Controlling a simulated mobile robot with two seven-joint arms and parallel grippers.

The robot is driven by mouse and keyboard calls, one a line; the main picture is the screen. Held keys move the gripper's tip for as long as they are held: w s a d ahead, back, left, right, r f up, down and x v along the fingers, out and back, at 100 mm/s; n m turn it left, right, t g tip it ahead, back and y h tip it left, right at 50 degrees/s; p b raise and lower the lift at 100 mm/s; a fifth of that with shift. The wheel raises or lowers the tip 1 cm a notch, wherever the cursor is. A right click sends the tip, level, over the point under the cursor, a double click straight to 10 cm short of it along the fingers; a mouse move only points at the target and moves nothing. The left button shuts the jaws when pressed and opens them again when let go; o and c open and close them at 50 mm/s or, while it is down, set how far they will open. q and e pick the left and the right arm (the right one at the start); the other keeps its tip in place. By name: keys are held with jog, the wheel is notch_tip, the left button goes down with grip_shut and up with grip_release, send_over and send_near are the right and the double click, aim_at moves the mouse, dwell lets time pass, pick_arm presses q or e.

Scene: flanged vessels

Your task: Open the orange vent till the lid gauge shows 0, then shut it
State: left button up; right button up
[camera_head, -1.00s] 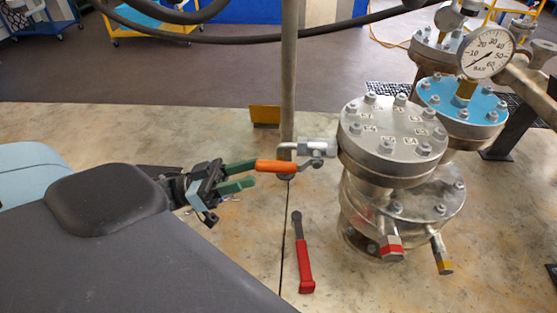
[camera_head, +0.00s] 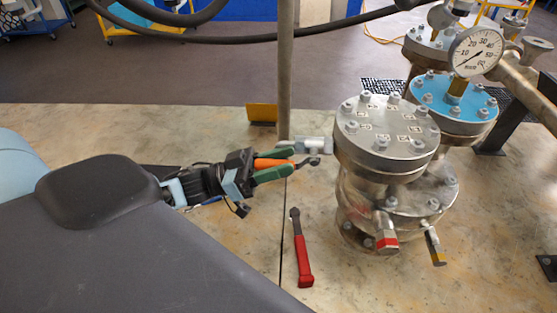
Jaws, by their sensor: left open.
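The orange vent handle (camera_head: 268,163) sits on a small silver valve (camera_head: 312,145) at the left side of the front flanged vessel (camera_head: 388,133). My left gripper (camera_head: 288,162) is open, with its green fingers on either side of the handle. I cannot tell whether the fingers touch it. The white round gauge (camera_head: 476,51) stands above the blue lid (camera_head: 455,98) of the vessel behind. Its needle points to the lower left, at the low end of the dial; the exact reading is too small to tell. My right gripper is out of view.
A red-handled tool (camera_head: 302,253) lies on the floor in front of the vessel. A thin upright pole (camera_head: 285,80) with a yellow bracket (camera_head: 262,113) stands behind the valve. A red-banded stub (camera_head: 386,238) and a yellow-tipped lever (camera_head: 435,247) stick out low on the front vessel.

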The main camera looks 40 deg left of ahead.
pick_arm(q)
jog(key=c, duration=0.8)
grip_shut()
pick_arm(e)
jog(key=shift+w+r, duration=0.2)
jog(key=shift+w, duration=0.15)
